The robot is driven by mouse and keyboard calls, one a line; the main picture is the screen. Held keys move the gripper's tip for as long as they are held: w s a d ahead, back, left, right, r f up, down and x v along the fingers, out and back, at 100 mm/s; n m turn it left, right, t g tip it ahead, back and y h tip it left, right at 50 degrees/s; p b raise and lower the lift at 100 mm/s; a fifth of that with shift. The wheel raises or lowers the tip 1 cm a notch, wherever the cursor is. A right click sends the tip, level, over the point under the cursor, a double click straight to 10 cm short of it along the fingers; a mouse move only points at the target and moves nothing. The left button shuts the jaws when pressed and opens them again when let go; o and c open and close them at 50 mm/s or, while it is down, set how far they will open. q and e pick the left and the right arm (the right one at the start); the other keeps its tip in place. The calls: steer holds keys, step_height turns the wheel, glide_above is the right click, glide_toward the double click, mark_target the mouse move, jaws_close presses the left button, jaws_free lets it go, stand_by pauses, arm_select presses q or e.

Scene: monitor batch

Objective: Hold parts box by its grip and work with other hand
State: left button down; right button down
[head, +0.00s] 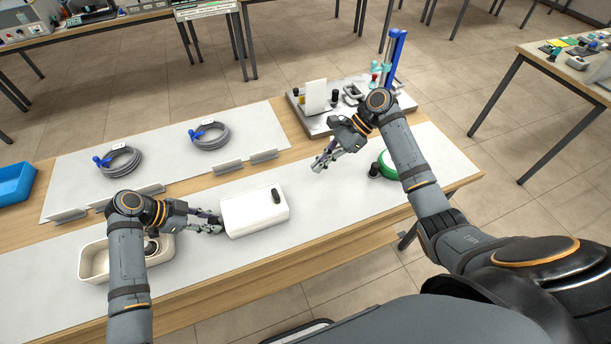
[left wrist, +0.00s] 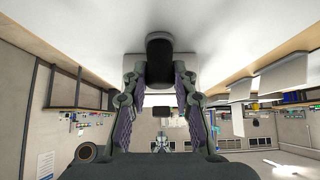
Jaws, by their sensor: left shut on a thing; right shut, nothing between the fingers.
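The parts box (head: 252,216) is a white closed box with a dark knob (head: 276,196) on its top at the right. It sits on the pale mat on the table. My left gripper (head: 218,222) is at its left side, shut on the box's grip; the arm and fingers mostly hide this grip in the head view. In the left wrist view a dark grip (left wrist: 160,52) stands between the two fingers (left wrist: 160,78), against the white box wall (left wrist: 110,50). My right gripper (head: 320,164) is shut and empty, above the table to the right of the box.
A cream tray (head: 94,262) lies at the left, partly behind my left arm. Two grey cable coils (head: 122,162) (head: 211,136) with blue ends lie behind. A metal fixture plate (head: 318,124) and a green round thing (head: 388,166) are at the right. A blue bin (head: 14,184) stands far left.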

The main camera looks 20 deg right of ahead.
arm_select(q)
steer(key=c, duration=1)
jaws_free()
arm_select(e)
steer(key=shift+d+r, duration=0.5)
steer(key=shift+r, duration=0.05)
arm_select(q)
steer(key=v, duration=1.2)
